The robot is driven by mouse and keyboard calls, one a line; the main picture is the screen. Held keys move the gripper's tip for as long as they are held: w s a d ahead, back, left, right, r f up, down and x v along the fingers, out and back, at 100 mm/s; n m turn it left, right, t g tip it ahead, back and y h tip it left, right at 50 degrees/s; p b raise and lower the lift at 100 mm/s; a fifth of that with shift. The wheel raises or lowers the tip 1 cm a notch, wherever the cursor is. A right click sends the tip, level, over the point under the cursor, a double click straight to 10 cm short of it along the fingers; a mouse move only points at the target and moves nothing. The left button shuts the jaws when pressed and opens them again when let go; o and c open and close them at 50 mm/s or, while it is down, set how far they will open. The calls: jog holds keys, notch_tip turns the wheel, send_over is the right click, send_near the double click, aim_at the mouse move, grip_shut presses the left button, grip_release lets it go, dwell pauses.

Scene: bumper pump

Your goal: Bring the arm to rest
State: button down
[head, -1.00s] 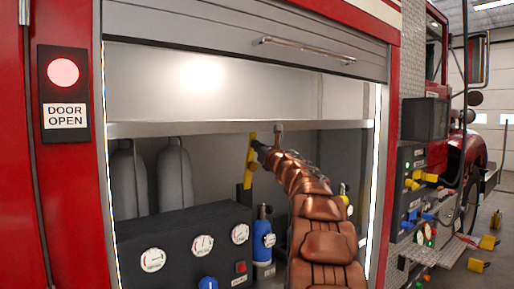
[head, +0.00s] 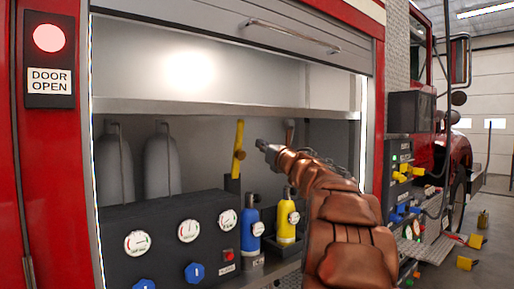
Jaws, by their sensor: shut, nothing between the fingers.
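My copper-plated arm reaches from the bottom right up into the open compartment of the red fire truck. My gripper (head: 261,144) is at its far end, small and dark, shut and empty. It points left, just right of a yellow lever (head: 239,148), with a small gap seen between them. The lever stands upright on a dark post. Below the gripper stand a blue cylinder (head: 251,233) and a yellow cylinder (head: 287,217), each with a small white gauge. My arm hides part of the compartment's right side.
A dark panel (head: 120,212) with several gauges and blue knobs fills the lower left. Two grey tanks (head: 114,165) stand behind it. A metal shelf edge (head: 220,109) runs above my gripper. A rolled-up door (head: 240,30) hangs above. Side controls (head: 404,180) stick out at right.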

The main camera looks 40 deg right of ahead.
jog(key=shift+s+a+f, duration=0.15)
jog(key=shift+s+a, duration=0.05)
jog(key=shift+s, duration=0.45)
jog(key=s+a+f+m+g+p, duration=0.1)
jog(key=s+a+f+m+g, duration=0.25)
jog(key=a+f+m, duration=0.45)
jog(key=s+a+f+m+g+p, duration=0.1)
jog(key=s+a+f+m+g, duration=0.1)
jog(key=a+f+m+g, duration=0.5)
jog(key=s+a+f+m+g+p, duration=0.1)
jog(key=s+a+f+m+g, duration=0.1)
jog(key=a+f+m, duration=0.7)
jog(key=s+a+f+m+g+y, duration=0.1)
jog(key=s+a+f+m+g, duration=0.2)
jog(key=s, duration=0.6)
jog(key=s+a+f+m+g+y+p, duration=0.1)
jog(key=s+a+f+m+g+y, duration=0.1)
jog(key=s+a+f, duration=0.6)
jog(key=s+a+f+m+g+y+p, duration=0.1)
jog(key=s+a+f+m+g+y, duration=0.1)
jog(key=s+a+f, duration=0.4)
jog(key=s+a+m+g, duration=0.1)
jog(key=s+a+g, duration=0.1)
jog(key=s, duration=0.3)
jog(key=shift+s+a+m, duration=0.2)
jog(key=shift+a+m, duration=0.1)
jog(key=shift+a, duration=0.15)
